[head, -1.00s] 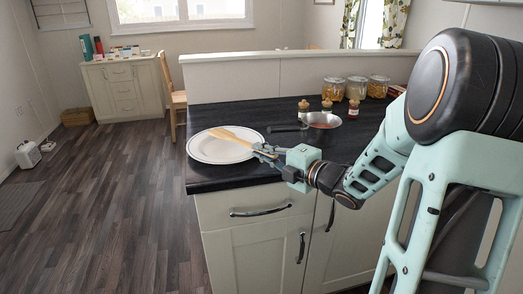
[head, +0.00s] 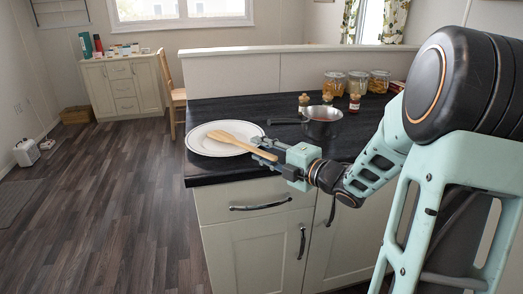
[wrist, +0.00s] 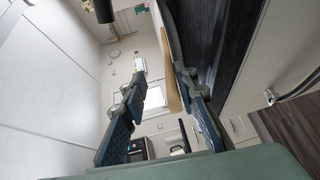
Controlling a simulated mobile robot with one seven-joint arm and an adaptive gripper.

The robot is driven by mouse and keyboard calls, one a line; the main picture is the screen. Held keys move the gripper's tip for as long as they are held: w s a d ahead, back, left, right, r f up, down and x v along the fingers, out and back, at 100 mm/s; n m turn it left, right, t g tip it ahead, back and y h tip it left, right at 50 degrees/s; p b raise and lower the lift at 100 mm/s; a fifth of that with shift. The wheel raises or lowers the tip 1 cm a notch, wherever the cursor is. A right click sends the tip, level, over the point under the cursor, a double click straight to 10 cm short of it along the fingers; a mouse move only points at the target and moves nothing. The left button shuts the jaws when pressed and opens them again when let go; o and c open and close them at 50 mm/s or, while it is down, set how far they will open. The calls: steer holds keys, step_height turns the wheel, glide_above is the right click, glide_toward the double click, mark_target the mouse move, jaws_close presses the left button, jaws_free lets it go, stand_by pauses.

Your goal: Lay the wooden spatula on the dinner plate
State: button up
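The wooden spatula (head: 240,142) lies across the white dinner plate (head: 205,149), which has a dark ring near its rim. Its handle reaches past the plate's right edge to my gripper (head: 262,162). In the wrist view the spatula (wrist: 171,75) is seen edge-on, close to the right finger. My gripper (wrist: 158,115) has its two fingers well apart there, with a wide gap to the left finger. I cannot tell whether the handle touches the right finger. The head view does not show clearly how the handle sits against the fingers.
A saucepan (head: 321,126) stands right of the plate on the dark counter (head: 225,173), its handle pointing left. Small bottles (head: 303,101) and several glass jars (head: 357,82) stand behind it. The counter's front edge is below my gripper. A low partition (head: 300,70) closes the back.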

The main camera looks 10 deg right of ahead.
steer(key=shift+s, duration=0.1)
steer(key=v, duration=1.2)
